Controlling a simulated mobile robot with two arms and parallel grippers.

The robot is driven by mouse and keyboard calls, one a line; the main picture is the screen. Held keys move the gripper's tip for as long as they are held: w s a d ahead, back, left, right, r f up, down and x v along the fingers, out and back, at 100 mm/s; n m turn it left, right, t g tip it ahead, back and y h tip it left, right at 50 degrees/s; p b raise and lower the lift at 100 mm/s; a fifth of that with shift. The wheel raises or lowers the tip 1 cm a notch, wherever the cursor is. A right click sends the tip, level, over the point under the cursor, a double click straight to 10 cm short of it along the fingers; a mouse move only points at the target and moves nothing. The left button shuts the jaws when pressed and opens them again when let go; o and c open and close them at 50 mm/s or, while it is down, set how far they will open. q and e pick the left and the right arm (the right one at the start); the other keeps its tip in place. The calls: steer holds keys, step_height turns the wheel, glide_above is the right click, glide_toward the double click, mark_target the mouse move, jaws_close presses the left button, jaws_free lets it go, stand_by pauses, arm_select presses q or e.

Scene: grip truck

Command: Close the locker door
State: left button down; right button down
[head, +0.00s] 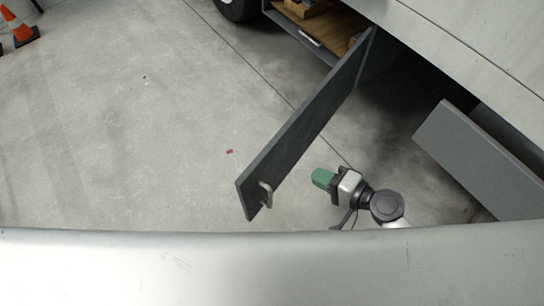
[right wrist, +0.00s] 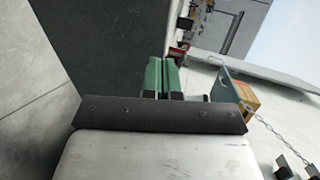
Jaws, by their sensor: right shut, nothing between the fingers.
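The locker door (head: 308,125) is a long grey panel that stands swung out from the truck's side, wide open. A light handle (head: 266,195) is near its free end. My right gripper (head: 322,178), with green fingers, is to the right of the door, on the handle side, apart from the door and handle in the head view. Its fingers (right wrist: 163,76) are shut together with nothing between them. In the right wrist view the dark door face (right wrist: 105,45) fills the area left of the fingers. The open locker (head: 315,30) shows a wooden floor at the top. My left gripper is not in view.
The truck's pale side (head: 450,35) runs along the upper right. A second grey panel (head: 480,160) juts out at the right. An orange cone (head: 17,27) stands far left. A chain (right wrist: 268,128) hangs in the wrist view.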

mark_target(270, 152)
steer(key=x, duration=0.3)
steer(key=p+x, duration=0.1)
steer(key=x, duration=0.7)
steer(key=shift+w+a+r, duration=0.2)
steer(key=shift+r, duration=0.15)
steer(key=shift+x, duration=0.8)
steer(key=shift+r, duration=0.1)
